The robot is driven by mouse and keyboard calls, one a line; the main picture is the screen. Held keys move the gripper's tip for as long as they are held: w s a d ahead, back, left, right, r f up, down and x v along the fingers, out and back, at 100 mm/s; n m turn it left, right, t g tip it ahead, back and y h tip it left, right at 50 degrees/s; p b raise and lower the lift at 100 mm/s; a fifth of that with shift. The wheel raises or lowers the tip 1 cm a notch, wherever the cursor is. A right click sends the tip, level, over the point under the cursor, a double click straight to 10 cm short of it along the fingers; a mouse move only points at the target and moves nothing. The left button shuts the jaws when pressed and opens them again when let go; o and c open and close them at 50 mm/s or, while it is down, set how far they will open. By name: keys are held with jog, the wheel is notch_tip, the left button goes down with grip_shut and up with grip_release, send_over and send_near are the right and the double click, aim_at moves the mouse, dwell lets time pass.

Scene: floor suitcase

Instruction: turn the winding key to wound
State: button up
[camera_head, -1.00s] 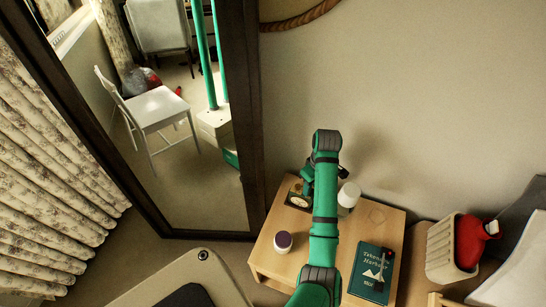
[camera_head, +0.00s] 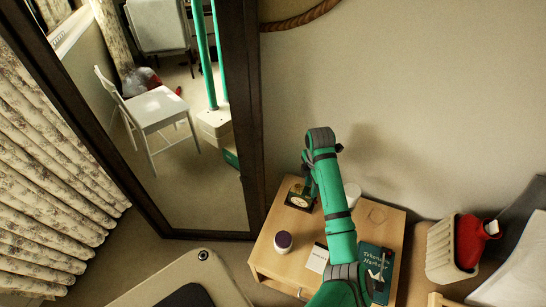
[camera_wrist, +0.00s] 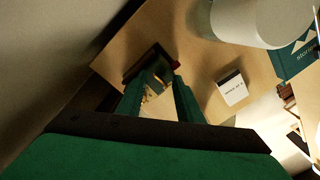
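In the head view my wrist hides much of the gripper beside the clock. I cannot tell whether a finger touches the clock.
On the nightstand (camera_head: 265,262) are a purple-lidded jar (camera_head: 283,241), a white card (camera_head: 317,258), a green book (camera_head: 374,262) and a white cylinder (camera_head: 352,194), partly behind my arm. A tall mirror (camera_head: 250,130) stands left; the wall is close behind.

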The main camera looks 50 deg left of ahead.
aim_at(308, 190)
jog(key=n, duration=0.4)
jog(key=shift+n, duration=0.4)
jog(key=n, duration=0.5)
jog(key=shift+t, duration=0.3)
notch_tip(308, 190, up, 11)
jog(key=s+a+f+m+y, duration=0.1)
jog(key=s+a+m+y, duration=0.2)
jog(key=a+m+y, duration=0.2)
jog(key=s+a+m+t+y, duration=0.1)
jog(key=s+a+m+y, duration=0.3)
jog(key=a+m, duration=0.4)
jog(key=shift+s+a+f+t+y, duration=0.3)
jog(key=shift+a+f+y, duration=0.15)
jog(key=shift+y, duration=0.25)
